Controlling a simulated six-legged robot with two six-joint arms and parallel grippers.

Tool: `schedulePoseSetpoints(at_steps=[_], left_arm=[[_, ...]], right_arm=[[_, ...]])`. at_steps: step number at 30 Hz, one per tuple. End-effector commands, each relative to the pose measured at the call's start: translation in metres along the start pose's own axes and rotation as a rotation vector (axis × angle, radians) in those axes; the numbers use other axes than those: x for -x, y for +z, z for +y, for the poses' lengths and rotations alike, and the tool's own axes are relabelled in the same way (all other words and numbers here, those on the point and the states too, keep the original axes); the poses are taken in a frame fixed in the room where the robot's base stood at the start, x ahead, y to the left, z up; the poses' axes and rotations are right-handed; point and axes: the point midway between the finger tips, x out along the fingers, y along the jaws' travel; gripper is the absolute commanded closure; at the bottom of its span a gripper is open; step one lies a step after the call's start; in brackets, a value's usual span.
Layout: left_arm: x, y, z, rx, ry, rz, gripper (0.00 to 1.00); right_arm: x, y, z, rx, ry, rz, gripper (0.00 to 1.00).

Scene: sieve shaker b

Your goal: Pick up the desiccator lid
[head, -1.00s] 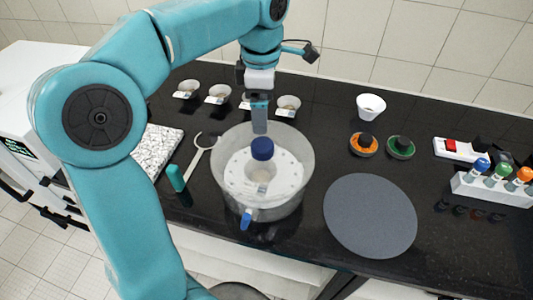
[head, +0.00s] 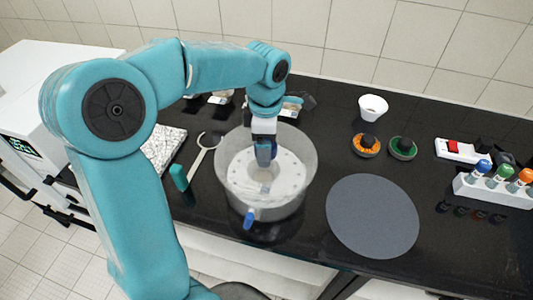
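The desiccator (head: 236,196) is a translucent round vessel with a blue tap (head: 249,217) at its front. A pale perforated plate (head: 288,172) shows inside it. Its clear lid cannot be told apart from the vessel walls. A dark blue knob or cap (head: 273,151) is at the centre, mostly hidden by my gripper. My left gripper (head: 264,157) points down at this blue part, overlapping it in the picture. Whether its fingers are closed on it cannot be seen. My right gripper is out of view.
A grey round mat (head: 372,216) lies bare right of the desiccator. A green-handled tool (head: 179,177) lies close on the left.

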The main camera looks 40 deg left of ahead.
Motion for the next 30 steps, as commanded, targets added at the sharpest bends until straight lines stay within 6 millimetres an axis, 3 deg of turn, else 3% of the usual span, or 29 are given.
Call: schedulePoseSetpoints(at_steps=[1, 6, 14, 20, 26, 30], left_arm=[[0.000, 0.000, 0.000, 0.000, 0.000, 0.000, 0.34], [0.001, 0.000, 0.000, 0.000, 0.000, 0.000, 0.90], [0.002, 0.000, 0.000, 0.000, 0.002, -0.001, 0.90], [0.019, 0.000, 0.001, 0.001, 0.005, -0.002, 0.90], [0.065, 0.001, 0.001, -0.001, 0.007, -0.006, 0.90], [0.112, 0.001, 0.001, 0.000, 0.007, -0.005, 0.90]], right_arm=[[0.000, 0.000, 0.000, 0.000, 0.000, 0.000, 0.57], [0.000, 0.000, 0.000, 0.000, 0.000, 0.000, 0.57], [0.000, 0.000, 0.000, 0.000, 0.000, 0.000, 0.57], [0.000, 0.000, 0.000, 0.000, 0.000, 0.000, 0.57], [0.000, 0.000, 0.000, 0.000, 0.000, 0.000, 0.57], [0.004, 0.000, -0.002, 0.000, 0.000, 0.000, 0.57]])
